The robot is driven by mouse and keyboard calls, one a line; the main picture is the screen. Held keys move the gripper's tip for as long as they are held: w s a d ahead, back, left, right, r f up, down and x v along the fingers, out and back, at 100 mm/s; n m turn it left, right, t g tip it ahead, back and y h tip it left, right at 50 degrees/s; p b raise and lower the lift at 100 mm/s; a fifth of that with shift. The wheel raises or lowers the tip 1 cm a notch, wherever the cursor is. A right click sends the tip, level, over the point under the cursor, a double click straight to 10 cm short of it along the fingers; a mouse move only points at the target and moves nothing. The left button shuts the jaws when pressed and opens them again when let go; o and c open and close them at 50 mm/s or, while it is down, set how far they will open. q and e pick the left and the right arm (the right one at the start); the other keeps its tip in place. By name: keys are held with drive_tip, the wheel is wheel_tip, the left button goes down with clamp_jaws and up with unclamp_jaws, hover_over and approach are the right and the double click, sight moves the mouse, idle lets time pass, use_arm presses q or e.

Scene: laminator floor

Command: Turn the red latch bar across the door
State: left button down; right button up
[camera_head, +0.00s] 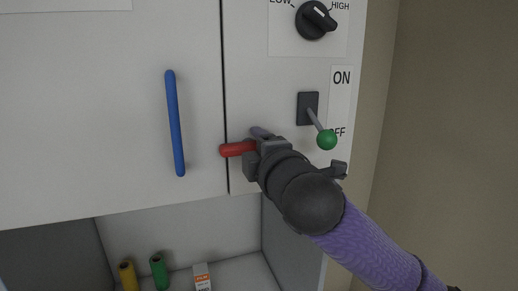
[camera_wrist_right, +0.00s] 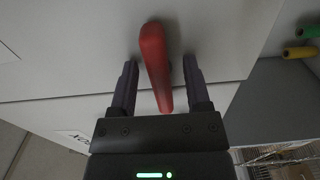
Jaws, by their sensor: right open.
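The red latch bar (camera_head: 236,149) lies about level at the seam between the white door (camera_head: 90,130) and the switch panel. Its left end shows at the seam; its right part is hidden behind my right gripper (camera_head: 264,142). In the right wrist view, the bar (camera_wrist_right: 155,60) runs between the two dark fingers of my right gripper (camera_wrist_right: 162,72), with a gap on each side. The gripper is open around it. My left gripper is not in view.
A blue door handle (camera_head: 175,122) is left of the latch. A lever with a green knob (camera_head: 326,140) and a black dial (camera_head: 316,19) are on the panel, close above my right arm. An open bay below holds a yellow spool (camera_head: 128,276), a green spool (camera_head: 159,271) and a small box (camera_head: 202,278).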

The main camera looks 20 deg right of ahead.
drive_tip(key=s+b, duration=0.6)
drive_tip(key=s, duration=0.4)
drive_tip(key=shift+d, duration=0.15)
drive_tip(key=shift+w, duration=0.1)
